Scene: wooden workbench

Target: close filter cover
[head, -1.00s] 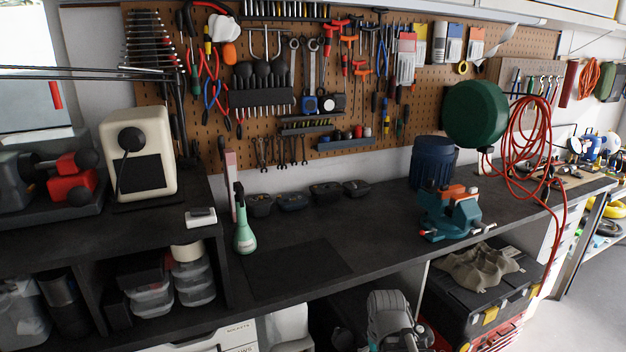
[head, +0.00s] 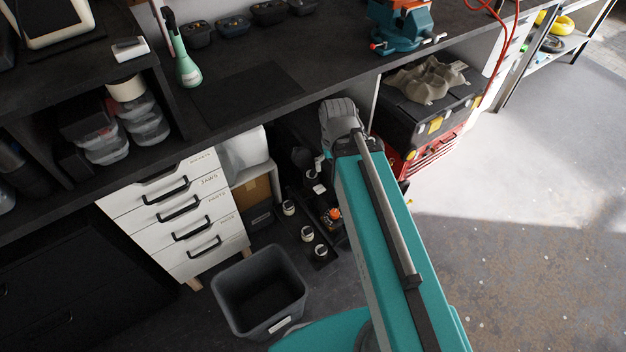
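I cannot make out a filter cover for certain in the head view. A cream box-shaped device with a dark front panel (head: 48,22) stands on the raised bench at the top left. Its upper part is cut off by the frame. I cannot tell whether it has a filter cover, or whether one is open or shut. My teal arm or body part fills the lower middle and hides part of the floor. My gripper's fingertips are not visible.
The dark workbench (head: 330,48) has bare room in its middle. A blue vise (head: 402,28) stands at its right. Below are white drawers (head: 178,212), a grey bin (head: 258,290) and a black toolbox (head: 425,118). The floor at right (head: 520,230) is mostly clear.

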